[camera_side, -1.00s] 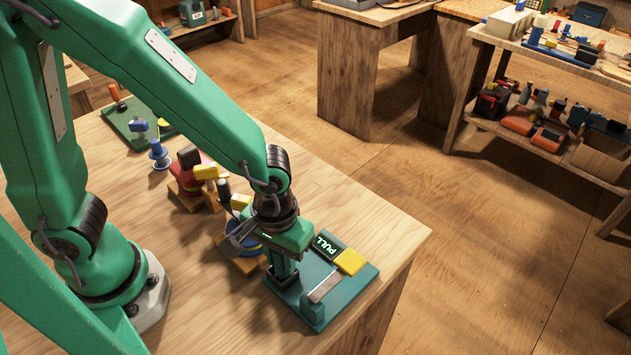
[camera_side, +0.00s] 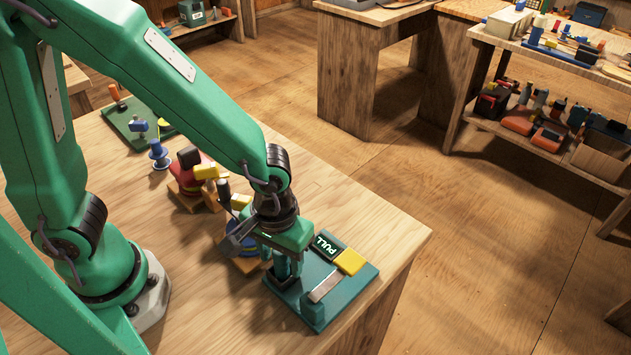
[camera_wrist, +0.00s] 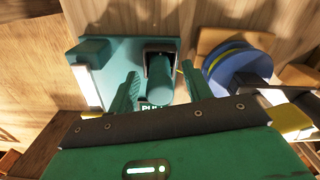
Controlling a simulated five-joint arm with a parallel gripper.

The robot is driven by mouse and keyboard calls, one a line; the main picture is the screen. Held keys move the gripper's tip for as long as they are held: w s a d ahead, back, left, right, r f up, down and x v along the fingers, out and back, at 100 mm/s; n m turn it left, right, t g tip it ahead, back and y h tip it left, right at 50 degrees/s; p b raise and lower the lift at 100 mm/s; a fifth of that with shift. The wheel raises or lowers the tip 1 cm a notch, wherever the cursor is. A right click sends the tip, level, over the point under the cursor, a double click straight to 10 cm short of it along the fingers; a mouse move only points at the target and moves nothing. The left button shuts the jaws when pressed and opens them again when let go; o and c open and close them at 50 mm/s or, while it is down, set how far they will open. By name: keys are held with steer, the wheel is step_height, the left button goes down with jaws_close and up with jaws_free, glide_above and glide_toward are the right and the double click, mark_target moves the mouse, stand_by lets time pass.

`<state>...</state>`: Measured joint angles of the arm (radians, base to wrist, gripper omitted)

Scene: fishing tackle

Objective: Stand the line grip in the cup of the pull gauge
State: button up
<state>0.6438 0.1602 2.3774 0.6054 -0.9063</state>
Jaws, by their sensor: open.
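The teal pull gauge (camera_side: 353,286) lies near the bench edge, with a PULL display, a yellow block and a pale metal strip. In the wrist view its plate (camera_wrist: 116,58) is at upper left. The line grip (camera_wrist: 162,84), a teal cylinder, stands in the dark square-rimmed cup (camera_wrist: 160,47); its foot is hidden inside. My gripper (camera_wrist: 159,72) is open, one finger on each side of the line grip, with visible gaps. In the side view my gripper (camera_side: 284,266) is low over the cup's corner and mostly hides the line grip.
A blue spool (camera_wrist: 236,72) on a wooden block stands close beside the gauge. A red reel-like item (camera_side: 187,172), a small blue spool (camera_side: 158,153) and a green board (camera_side: 128,123) stand farther back. The bench top right of the gauge is clear.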

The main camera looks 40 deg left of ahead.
steer(key=shift+r, duration=3.75)
steer(key=a+r+t, duration=0.1)
steer(key=a+r, duration=0.1)
steer(key=a, duration=0.1)
steer(key=w+a+r+m+t, duration=0.1)
steer(key=a+r, duration=0.2)
steer(key=a+r+h, duration=0.1)
steer(key=a+r, duration=0.1)
steer(key=a, duration=0.2)
steer(key=shift+w+r+t, duration=0.15)
steer(key=shift+w+t, duration=0.05)
steer(key=shift+t, duration=0.2)
steer(key=s+a+r+m+t+y, duration=0.1)
steer(key=s+a+r+m+t, duration=0.1)
steer(key=a, duration=0.6)
step_height(320, 180, up, 2)
steer(key=shift+s+r+t, duration=0.2)
steer(key=shift+s+t, duration=0.2)
steer(key=shift+s, duration=0.1)
